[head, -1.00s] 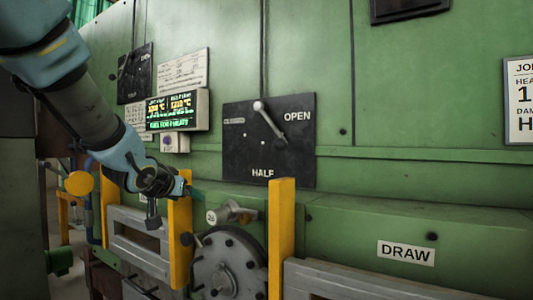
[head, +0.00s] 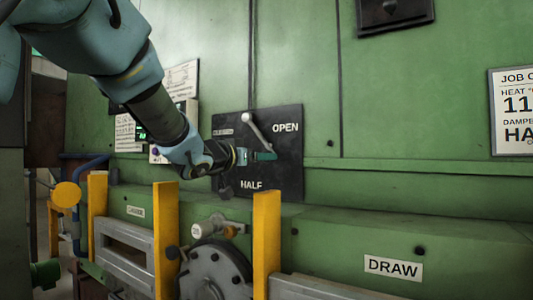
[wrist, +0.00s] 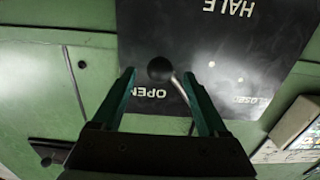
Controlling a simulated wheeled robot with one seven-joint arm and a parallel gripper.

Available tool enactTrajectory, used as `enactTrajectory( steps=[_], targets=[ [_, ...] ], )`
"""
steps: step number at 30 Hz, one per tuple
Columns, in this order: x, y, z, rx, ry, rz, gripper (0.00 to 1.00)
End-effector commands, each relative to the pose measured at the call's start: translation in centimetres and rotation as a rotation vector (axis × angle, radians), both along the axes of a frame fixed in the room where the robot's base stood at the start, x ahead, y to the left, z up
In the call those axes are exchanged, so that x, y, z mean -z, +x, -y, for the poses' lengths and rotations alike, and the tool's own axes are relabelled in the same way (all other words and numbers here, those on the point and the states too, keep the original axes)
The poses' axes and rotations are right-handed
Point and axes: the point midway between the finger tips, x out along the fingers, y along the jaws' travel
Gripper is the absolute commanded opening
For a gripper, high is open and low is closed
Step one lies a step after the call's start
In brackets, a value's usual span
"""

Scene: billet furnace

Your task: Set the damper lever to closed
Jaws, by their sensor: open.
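The damper lever (head: 259,131) is a pale rod on a black plate (head: 225,172) marked CLOSED at upper left, OPEN at upper right and HALF at the bottom. It slants from a pale upper-left end toward the lower right, on the OPEN side. In the wrist view, which is upside down, the lever's dark ball (wrist: 160,68) shows between the fingertips of my gripper (wrist: 159,74). The fingers are apart and hold nothing. In the head view my gripper (head: 268,156) is in front of the plate, covering the lever's lower end. Whether a finger touches the ball, I cannot tell.
Yellow posts (head: 266,245) and a round grey bolted cover (head: 215,275) stand below the plate. A ledge with a DRAW label (head: 393,267) runs to the right. A display panel (head: 143,132) is partly behind my arm.

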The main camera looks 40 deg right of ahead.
Motion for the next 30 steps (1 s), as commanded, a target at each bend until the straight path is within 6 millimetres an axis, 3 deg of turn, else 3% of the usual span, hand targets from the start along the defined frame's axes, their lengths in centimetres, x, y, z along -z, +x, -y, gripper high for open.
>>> enactTrajectory(
  steps=[3,9,21,30],
  targets=[
    [-0.1,0.4,1.9,0.001,0.005,0.002,0.76],
    [-0.1,1.0,3.7,0.000,0.001,0.001,0.76],
    [0.0,1.1,4.3,0.000,0.000,0.000,0.76],
    [0.0,1.1,4.2,0.000,0.001,0.000,0.44]
  ],
)
